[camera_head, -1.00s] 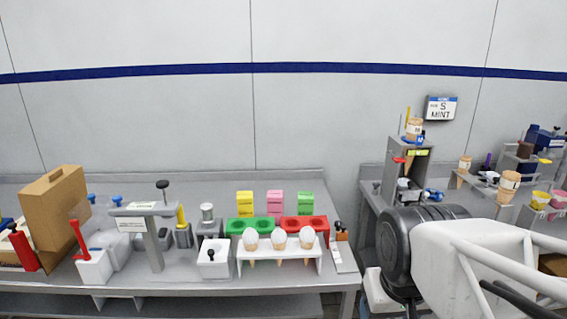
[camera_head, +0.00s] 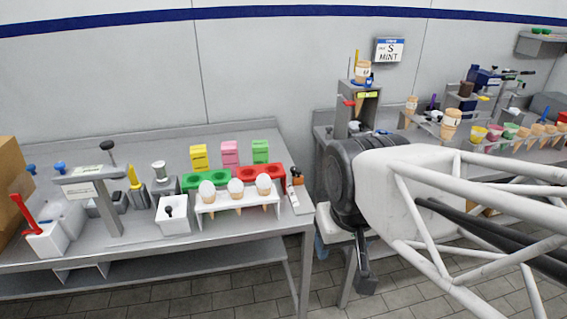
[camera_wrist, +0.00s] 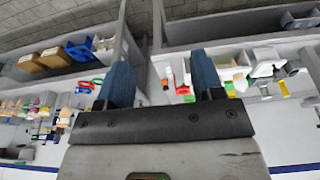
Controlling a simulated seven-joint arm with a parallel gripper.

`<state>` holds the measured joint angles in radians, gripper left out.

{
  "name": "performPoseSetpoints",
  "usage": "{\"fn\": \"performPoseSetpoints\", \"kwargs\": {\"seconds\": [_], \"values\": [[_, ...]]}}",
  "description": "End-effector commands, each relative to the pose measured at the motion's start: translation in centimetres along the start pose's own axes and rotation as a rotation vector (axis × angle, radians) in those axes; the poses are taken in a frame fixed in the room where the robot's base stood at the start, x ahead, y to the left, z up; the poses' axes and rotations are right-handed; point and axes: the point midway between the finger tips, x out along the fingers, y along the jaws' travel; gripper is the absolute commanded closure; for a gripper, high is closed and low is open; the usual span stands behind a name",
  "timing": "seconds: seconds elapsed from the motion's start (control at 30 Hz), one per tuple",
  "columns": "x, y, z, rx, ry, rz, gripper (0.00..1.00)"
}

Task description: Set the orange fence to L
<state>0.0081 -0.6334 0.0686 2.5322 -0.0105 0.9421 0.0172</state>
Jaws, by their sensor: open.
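A small orange piece (camera_head: 297,171) sits at the far end of a narrow pale plate (camera_head: 300,200) at the right end of the left table; it may be the orange fence. It is too small to read any letter or setting. In the wrist view an orange piece on a pale strip (camera_wrist: 167,76) shows beyond the fingertips, between them. My gripper (camera_wrist: 161,64) is open and empty, with its two blue fingers spread wide. It appears well apart from the table things. In the head view my arm hides part of the right table.
Left of the plate, a white rack (camera_head: 238,201) holds three pale-topped cones. Green and red holders (camera_head: 206,181) stand behind it. A sign (camera_head: 389,50) reading "S MINT" hangs above the right table's grey stand (camera_head: 343,118). A gap separates the tables.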

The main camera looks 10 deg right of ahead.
Motion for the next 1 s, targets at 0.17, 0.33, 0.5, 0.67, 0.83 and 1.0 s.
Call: {"fn": "performPoseSetpoints", "kwargs": {"seconds": [0.17, 0.33, 0.5, 0.67, 0.83, 1.0], "values": [[0.0, 0.0, 0.0, 0.0, 0.0, 0.0, 0.39], [0.0, 0.0, 0.0, 0.0, 0.0, 0.0, 0.39], [0.0, 0.0, -0.1, 0.001, 0.0, 0.0, 0.52], [-0.1, 0.0, -0.7, 0.01, -0.003, 0.0, 0.52], [-0.1, 0.1, -2.7, 0.038, -0.014, 0.001, 0.52], [-0.1, 0.3, -5.9, 0.085, -0.028, 0.003, 0.52]]}}
